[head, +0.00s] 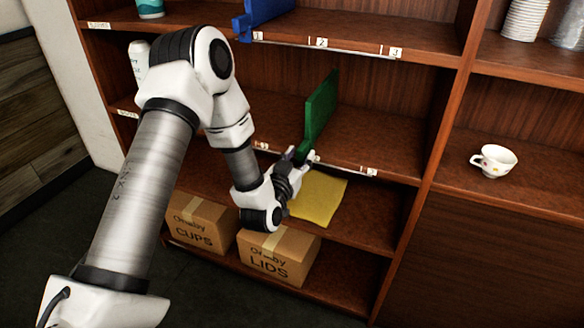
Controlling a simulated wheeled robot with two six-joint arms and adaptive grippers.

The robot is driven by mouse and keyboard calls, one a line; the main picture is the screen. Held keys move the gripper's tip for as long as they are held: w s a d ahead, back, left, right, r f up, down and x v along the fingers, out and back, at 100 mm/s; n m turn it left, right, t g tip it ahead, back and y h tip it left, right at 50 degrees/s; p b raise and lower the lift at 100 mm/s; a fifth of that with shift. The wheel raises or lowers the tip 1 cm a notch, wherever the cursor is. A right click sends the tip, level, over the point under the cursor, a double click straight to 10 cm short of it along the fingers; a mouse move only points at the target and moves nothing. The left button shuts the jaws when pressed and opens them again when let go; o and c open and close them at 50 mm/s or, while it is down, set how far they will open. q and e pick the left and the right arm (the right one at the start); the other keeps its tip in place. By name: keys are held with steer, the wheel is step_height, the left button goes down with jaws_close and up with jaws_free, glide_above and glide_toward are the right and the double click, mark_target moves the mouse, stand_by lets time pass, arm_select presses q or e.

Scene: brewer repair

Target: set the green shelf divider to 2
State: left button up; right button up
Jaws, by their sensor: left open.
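The green shelf divider (320,108) stands upright on the middle shelf, running from the front edge toward the back. My left gripper (299,157) is open at the shelf's front edge, at the divider's lower front end. Its fingers overlap that end in the head view, and I cannot tell whether they touch it. Label 1 (262,145) shows left of the gripper and label 3 (371,171) to the right. Label 2 of this shelf is not visible, and the gripper covers part of the edge between them. My right gripper is not in view.
A blue divider (266,12) stands on the shelf above, over its own labels. A yellow cloth (318,196) lies on the shelf below. Boxes marked CUPS (200,225) and LIDS (277,256) sit at the bottom.

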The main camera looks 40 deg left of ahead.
arm_select(q)
steer(key=v, duration=0.7)
steer(key=shift+s, duration=0.35)
steer(key=shift+d, duration=0.1)
